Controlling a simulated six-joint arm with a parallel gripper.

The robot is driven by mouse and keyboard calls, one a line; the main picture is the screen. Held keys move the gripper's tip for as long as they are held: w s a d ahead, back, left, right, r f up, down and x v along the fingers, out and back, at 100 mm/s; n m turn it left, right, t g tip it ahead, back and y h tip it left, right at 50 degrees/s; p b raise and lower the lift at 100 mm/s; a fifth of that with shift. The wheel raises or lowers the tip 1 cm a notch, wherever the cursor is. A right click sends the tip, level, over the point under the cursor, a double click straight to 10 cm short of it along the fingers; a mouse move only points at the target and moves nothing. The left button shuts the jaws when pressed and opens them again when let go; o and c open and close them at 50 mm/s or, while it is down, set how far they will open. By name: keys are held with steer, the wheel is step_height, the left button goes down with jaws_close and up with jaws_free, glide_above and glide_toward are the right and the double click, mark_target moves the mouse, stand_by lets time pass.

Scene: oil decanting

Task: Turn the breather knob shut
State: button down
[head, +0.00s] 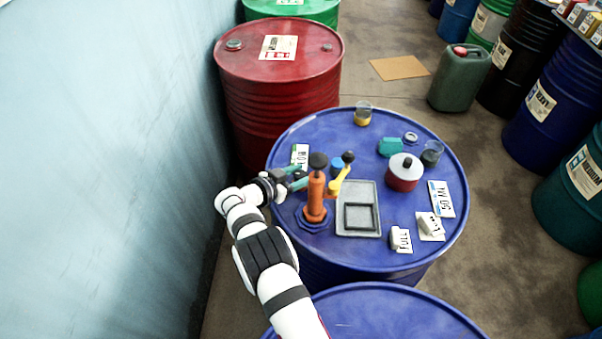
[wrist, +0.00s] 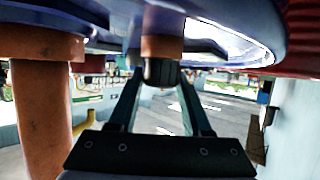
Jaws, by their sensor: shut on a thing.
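The breather knob (wrist: 160,72) is dark and ribbed and sits on a short orange stem (wrist: 162,46) on the blue drum. The wrist view appears upside down, with the drum lid at its top. My gripper (wrist: 160,80) is shut on the knob, one teal finger on each side. In the head view my gripper (head: 297,178) reaches in from the left, low over the lid, just left of the orange pump (head: 315,197). The knob is small and partly hidden by the fingers there, so its turned angle cannot be told.
The pump's black top (head: 318,160) and yellow spout (head: 338,182) stand close on the right. A grey tray (head: 369,189), red pot (head: 403,178), amber jar (head: 363,114) and cards share the blue drum (head: 440,240). A red drum (head: 280,90) stands behind; the wall (head: 110,150) is left.

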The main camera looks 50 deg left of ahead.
steer(key=shift+w+n+y, duration=0.1)
steer(key=shift+n+y, duration=0.2)
steer(key=shift+n, duration=0.1)
steer(key=shift+n+y, duration=0.4)
steer(key=shift+y, duration=0.2)
steer(key=shift+c, duration=1.7)
jaws_free()
steer(key=v, duration=1.6)
